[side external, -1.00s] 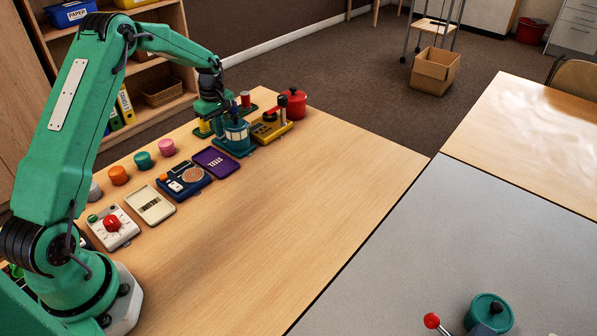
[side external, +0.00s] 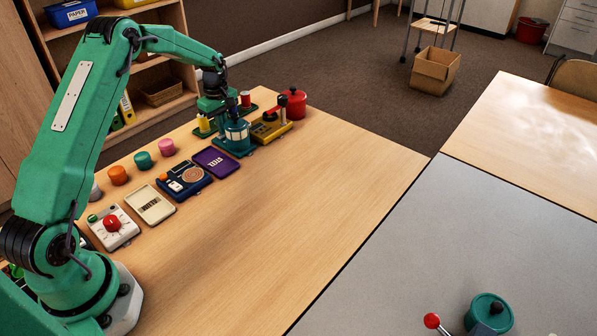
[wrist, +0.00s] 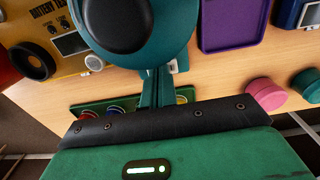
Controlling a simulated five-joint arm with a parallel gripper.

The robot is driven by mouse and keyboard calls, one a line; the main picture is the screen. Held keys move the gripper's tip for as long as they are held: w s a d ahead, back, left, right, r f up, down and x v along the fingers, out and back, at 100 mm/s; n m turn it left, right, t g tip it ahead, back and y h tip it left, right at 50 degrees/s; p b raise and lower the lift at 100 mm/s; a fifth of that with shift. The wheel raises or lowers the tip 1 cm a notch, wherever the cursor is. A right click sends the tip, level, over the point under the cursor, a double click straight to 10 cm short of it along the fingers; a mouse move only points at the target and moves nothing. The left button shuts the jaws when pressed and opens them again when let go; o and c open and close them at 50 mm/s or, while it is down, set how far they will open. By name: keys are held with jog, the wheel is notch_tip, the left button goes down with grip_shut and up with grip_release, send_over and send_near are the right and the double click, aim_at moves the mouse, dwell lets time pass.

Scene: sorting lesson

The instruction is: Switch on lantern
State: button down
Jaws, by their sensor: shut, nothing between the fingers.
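The teal lantern (side external: 237,138) stands upright near the far end of the wooden table, with pale window panes. In the wrist view its round top with a dark cap (wrist: 112,20) fills the upper middle. My gripper (wrist: 158,82) is shut and empty, with its fingers at the near edge of the lantern in that view. In the side view my gripper (side external: 224,112) is low, just behind and above the lantern, and its tips are partly hidden. I cannot tell whether the fingers touch the lantern. No switch can be clearly made out.
A yellow battery tester (side external: 270,130) and red pot (side external: 293,104) stand right of the lantern. A purple tray (side external: 216,161) and blue radio-like device (side external: 184,180) lie to its left. A green rack (wrist: 92,112) is close under my gripper. The table's front is clear.

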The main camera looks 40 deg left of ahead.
notch_tip(320, 180, up, 14)
jog(key=shift+a, duration=0.15)
dwell(0.4)
jog(key=shift+s+r, duration=0.1)
